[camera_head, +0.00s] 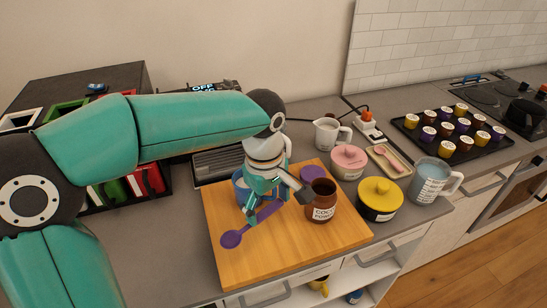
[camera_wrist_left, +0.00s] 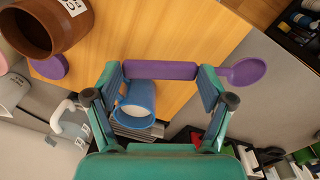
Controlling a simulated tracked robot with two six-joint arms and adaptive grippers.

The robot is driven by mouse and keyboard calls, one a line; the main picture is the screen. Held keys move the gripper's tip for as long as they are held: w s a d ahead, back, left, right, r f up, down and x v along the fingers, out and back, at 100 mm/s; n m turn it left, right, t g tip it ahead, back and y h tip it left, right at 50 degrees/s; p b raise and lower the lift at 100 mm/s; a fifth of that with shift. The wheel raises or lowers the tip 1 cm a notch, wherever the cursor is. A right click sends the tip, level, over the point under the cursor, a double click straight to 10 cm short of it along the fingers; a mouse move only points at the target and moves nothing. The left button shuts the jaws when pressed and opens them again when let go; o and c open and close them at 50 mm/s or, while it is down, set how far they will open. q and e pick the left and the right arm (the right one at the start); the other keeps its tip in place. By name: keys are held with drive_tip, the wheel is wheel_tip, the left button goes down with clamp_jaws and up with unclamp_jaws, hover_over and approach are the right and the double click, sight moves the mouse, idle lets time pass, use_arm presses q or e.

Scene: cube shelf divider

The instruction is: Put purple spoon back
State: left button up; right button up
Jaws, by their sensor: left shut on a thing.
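The purple spoon (camera_head: 231,239) is held by my left gripper (camera_head: 266,208) over the wooden board, with its bowl toward the lower left. In the left wrist view, the purple spoon (camera_wrist_left: 160,70) spans the fingertips and its bowl sticks out to the right. My left gripper is shut on its handle. A small dish (camera_head: 402,153) at the right holds a pink spoon (camera_head: 382,153). My right gripper is not in view.
On the wooden board (camera_head: 240,275) stand an open brown cocoa jar (camera_head: 321,203), a purple lid (camera_head: 312,173) and a blue mug (camera_head: 238,184) partly behind my gripper. Pink (camera_head: 348,160) and yellow (camera_head: 380,194) lidded pots stand to the right. The board's front is clear.

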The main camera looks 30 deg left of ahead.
sight(268, 242)
use_arm(q)
drive_tip(key=shift+s+f, duration=0.1)
drive_tip(key=shift+s, duration=0.25)
drive_tip(key=shift+f, duration=0.2)
wheel_tip(268, 242, down, 9)
drive_tip(key=b, duration=0.8)
drive_tip(key=shift+f, duration=0.1)
drive_tip(key=shift+f, duration=0.15)
drive_tip(key=o, duration=1.1)
drive_tip(key=shift+o, duration=1.1)
drive_tip(key=shift+r, duration=0.2)
